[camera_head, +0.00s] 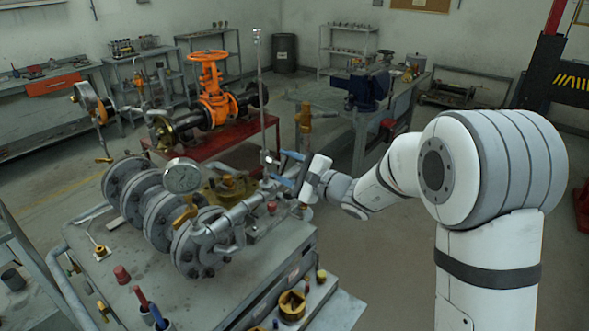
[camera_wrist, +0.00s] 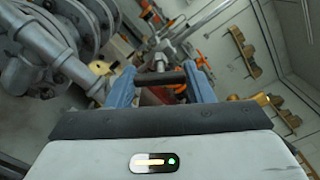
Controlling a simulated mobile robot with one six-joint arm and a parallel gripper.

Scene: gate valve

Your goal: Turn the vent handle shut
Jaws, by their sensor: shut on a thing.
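My gripper (camera_head: 278,168) reaches in from the right to the pipe end of the flanged valve assembly on the grey bench. Its two blue fingers stand on either side of a slim fitting below a tall upright rod. In the wrist view my gripper (camera_wrist: 161,72) has a short dark bar (camera_wrist: 160,79) lying crosswise between its fingers, and it is shut on this bar. The bar appears to be the vent handle. Its far side and its angle against the pipe are hard to make out, and the fingers hide much of it in the head view.
A pressure gauge (camera_head: 183,177) and grey flanges (camera_head: 197,245) stand left of my gripper. The tall rod (camera_head: 260,85) rises close by. Loose tools and a brass part (camera_head: 292,306) lie at the bench front. An orange valve (camera_head: 212,90) stands behind on a red table.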

